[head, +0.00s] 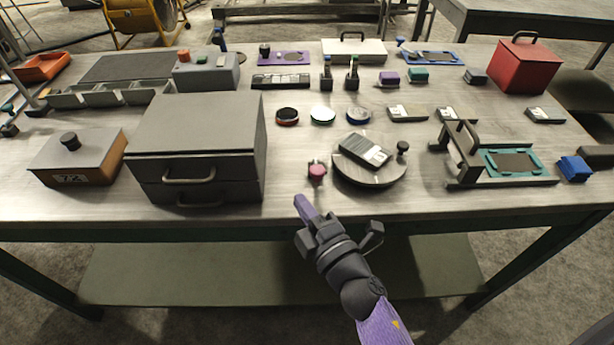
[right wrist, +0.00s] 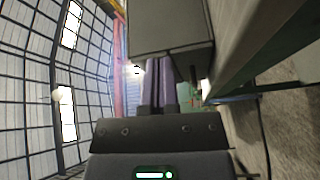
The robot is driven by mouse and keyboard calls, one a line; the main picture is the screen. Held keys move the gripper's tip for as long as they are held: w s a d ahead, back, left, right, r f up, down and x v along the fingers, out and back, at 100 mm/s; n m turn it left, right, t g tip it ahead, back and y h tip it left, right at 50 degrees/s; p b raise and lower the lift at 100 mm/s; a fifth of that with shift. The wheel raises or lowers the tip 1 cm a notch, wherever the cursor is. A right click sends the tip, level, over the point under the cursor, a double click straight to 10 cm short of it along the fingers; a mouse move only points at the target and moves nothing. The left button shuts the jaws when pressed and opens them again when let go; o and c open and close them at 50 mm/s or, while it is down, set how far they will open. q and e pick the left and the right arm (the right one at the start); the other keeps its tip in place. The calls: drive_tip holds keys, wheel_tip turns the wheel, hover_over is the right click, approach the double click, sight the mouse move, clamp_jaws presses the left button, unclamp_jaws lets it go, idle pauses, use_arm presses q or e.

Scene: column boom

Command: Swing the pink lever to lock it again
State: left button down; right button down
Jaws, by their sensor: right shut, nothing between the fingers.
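The pink lever (head: 317,171) is a small pink-red piece near the front edge of the table, just left of the round grey turntable (head: 372,179). A dark flat device (head: 365,150) lies on the turntable, and a black knob (head: 402,147) stands at its right rim. My right gripper (head: 304,205) has purple fingers and is shut and empty. In the head view it shows just below and slightly left of the pink lever, apart from it. Its closed fingers also show in the right wrist view (right wrist: 161,85). I cannot make out the pink lever there. My left gripper is not in view.
A grey two-drawer cabinet (head: 198,130) stands left of the lever. Several round pucks lie behind it, including a dark red-rimmed one (head: 287,116). A handled frame with a teal plate (head: 510,161) stands at the right. The table front between cabinet and lever is clear.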

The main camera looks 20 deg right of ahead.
sight(316, 167)
drive_tip(key=x, duration=0.6)
drive_tip(key=d, duration=0.3)
drive_tip(key=shift+f, duration=0.3)
drive_tip(key=shift+d+b, duration=0.3)
drive_tip(key=shift+d, duration=0.05)
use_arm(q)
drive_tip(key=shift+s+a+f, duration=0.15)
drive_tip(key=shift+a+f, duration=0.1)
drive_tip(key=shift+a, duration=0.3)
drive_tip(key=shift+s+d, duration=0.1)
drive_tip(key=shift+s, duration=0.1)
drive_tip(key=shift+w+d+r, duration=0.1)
use_arm(e)
drive_tip(key=shift+d+y, duration=0.1)
drive_tip(key=shift+y, duration=0.2)
drive_tip(key=shift+s+d+n, duration=0.1)
drive_tip(key=shift+n, duration=0.2)
drive_tip(key=shift+d+n+g+y, duration=0.15)
drive_tip(key=shift+n+g+y, duration=0.15)
drive_tip(key=shift+y, duration=0.4)
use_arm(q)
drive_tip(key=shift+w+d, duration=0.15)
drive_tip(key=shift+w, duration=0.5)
use_arm(e)
drive_tip(key=shift+s, duration=0.1)
